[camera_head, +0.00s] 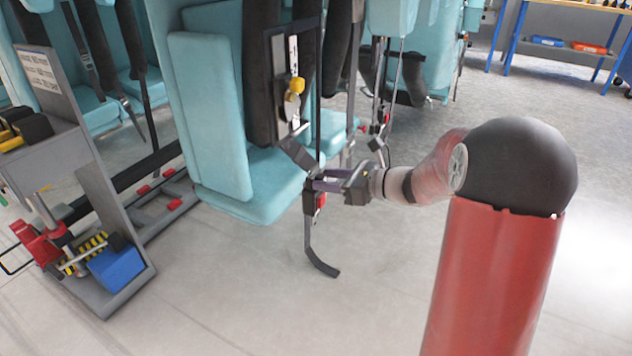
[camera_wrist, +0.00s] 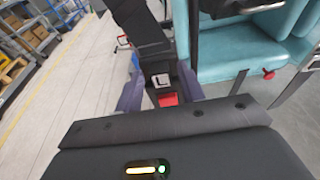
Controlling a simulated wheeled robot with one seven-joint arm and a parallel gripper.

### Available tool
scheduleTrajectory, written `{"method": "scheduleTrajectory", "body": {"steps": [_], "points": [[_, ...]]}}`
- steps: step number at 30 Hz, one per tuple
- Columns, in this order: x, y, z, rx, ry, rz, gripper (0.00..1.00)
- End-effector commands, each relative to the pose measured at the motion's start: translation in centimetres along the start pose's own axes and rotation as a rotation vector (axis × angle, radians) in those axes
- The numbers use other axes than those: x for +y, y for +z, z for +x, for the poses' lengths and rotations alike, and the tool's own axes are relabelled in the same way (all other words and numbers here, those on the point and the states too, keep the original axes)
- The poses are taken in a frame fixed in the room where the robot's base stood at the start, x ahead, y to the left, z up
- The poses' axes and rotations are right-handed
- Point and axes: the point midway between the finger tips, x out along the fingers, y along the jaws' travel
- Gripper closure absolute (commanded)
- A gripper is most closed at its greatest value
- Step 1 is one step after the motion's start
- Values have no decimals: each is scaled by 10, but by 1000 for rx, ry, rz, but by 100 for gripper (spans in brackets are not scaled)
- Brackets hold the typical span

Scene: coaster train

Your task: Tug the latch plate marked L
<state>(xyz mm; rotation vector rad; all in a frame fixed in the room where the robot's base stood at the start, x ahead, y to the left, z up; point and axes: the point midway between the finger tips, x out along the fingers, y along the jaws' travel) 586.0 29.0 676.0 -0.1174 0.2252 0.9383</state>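The latch plate marked L (camera_wrist: 162,80) is a dark plate with a white square label, at the end of a wide black strap (camera_wrist: 140,22). A red button (camera_wrist: 167,99) shows just below it in the wrist view, on the buckle (camera_head: 320,200) also seen in the head view. My gripper (camera_wrist: 160,72) has its two purple fingers on either side of the plate. In the head view my gripper (camera_head: 314,181) reaches in from the right at the seat's front edge. Whether the fingers press on the plate is unclear.
Teal seats (camera_head: 208,115) stand behind and left of my gripper. A dark strap end (camera_head: 322,262) hangs below the buckle. A grey stand (camera_head: 100,205) with a blue box (camera_head: 117,265) is at the left. The floor at front is clear.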

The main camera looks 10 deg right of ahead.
Motion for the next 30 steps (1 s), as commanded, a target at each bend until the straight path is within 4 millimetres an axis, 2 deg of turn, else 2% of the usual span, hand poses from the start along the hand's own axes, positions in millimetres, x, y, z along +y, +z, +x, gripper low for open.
{"method": "scheduleTrajectory", "body": {"steps": [11,14,21,26,29,30], "points": [[0,-2,-4,3,-1,2,54],[-1,-1,-15,1,-2,0,54],[0,-1,-56,2,-4,2,54],[0,-1,-74,3,-1,-1,54],[13,3,-75,31,26,-50,54],[24,5,-74,59,50,-97,54]]}}
